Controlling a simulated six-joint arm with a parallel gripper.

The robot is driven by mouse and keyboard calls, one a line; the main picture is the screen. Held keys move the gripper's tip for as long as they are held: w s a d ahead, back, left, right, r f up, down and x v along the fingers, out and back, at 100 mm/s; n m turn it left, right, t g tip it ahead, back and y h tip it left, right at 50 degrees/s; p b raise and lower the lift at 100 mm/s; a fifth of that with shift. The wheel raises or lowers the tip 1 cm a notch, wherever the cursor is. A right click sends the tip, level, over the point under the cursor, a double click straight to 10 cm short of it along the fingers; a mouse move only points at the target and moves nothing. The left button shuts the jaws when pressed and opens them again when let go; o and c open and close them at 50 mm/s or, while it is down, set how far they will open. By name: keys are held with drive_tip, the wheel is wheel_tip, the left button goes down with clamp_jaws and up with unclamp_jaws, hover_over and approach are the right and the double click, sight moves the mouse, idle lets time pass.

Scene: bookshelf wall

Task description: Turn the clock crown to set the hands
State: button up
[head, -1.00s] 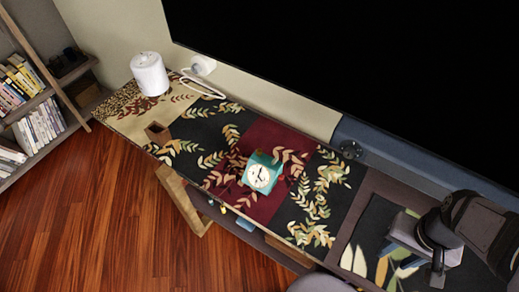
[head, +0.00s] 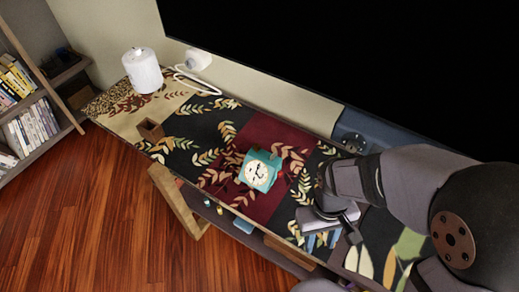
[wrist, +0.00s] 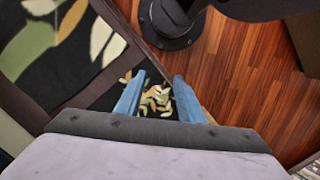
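A teal box-shaped clock (head: 261,171) with a pale round face and dark hands stands on the patterned runner in the head view. A small reddish spot (head: 282,176) shows at its right side; it is too small to tell if this is the crown. My gripper (head: 322,241) is to the right of the clock and nearer the front edge, apart from it. In the wrist view my gripper (wrist: 159,98) has its two blue fingers spread, with only patterned cloth visible between them. The clock is not in the wrist view.
A brown open box (head: 150,130), a white cylinder (head: 142,70) and a small white object with a cord (head: 197,60) stand at the left end. A large black screen (head: 350,70) runs behind. The runner between clock and gripper looks clear.

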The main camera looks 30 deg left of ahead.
drive_tip(key=a+f+n, duration=0.1)
drive_tip(key=a, duration=0.2)
drive_tip(key=w+a+f+n+t+b, duration=0.1)
drive_tip(key=a, duration=0.3)
drive_tip(key=w+a+f+n, duration=0.1)
drive_tip(key=a, duration=0.3)
drive_tip(key=shift+a+f, duration=0.1)
drive_tip(key=shift+f, duration=0.1)
drive_tip(key=shift+t+y, duration=0.5)
drive_tip(key=shift+t, duration=0.4)
drive_tip(key=w+a, duration=0.1)
drive_tip(key=a, duration=0.2)
drive_tip(key=w+a, duration=0.1)
drive_tip(key=a, duration=0.2)
drive_tip(key=a+b, duration=0.1)
drive_tip(key=a, duration=0.2)
drive_tip(key=shift+w+r, duration=0.35)
drive_tip(key=shift+w, duration=0.05)
drive_tip(key=w+a+r+m+t+y, duration=0.1)
drive_tip(key=w+a+r+m, duration=0.1)
drive_tip(key=w+a+r, duration=0.35)
drive_tip(key=m+t, duration=0.2)
drive_tip(key=m, duration=0.4)
approach(257, 145)
drive_tip(key=shift+w+d+f+y, duration=0.1)
drive_tip(key=shift+d+f+y, duration=0.15)
drive_tip(key=shift+f, duration=0.2)
drive_tip(key=shift+p+x, duration=0.75)
drive_tip(key=shift+x, duration=2.9)
drive_tip(key=shift+a, duration=0.1)
